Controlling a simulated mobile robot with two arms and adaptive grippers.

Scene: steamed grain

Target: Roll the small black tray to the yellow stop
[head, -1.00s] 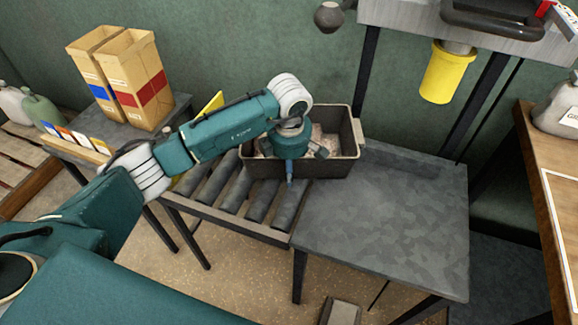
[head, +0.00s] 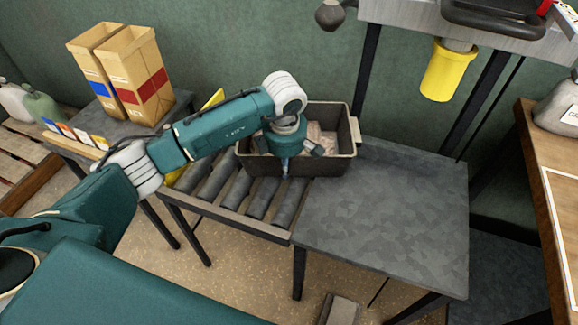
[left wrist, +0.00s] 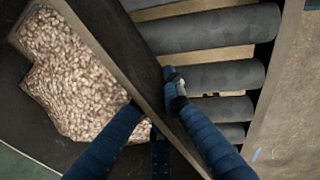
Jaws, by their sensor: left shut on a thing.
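The small black tray (head: 332,165) sits on the conveyor rollers, its right end close to the grey table. It holds pale grain (left wrist: 75,75), seen in the left wrist view. My left gripper (head: 285,166) reaches down at the near wall of the tray. In the left wrist view its blue fingers (left wrist: 150,95) straddle the tray wall (left wrist: 125,65), one inside and one outside, shut on it. The yellow stop (head: 213,101) stands at the left end of the rollers, largely hidden behind my arm. My right gripper is not in view.
Bare rollers (head: 222,187) lie left of and in front of the tray. The grey metal table (head: 385,225) to the right is clear. Paper bags (head: 140,78) stand on a side table at left. A yellow cylinder (head: 449,70) hangs from the unit above.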

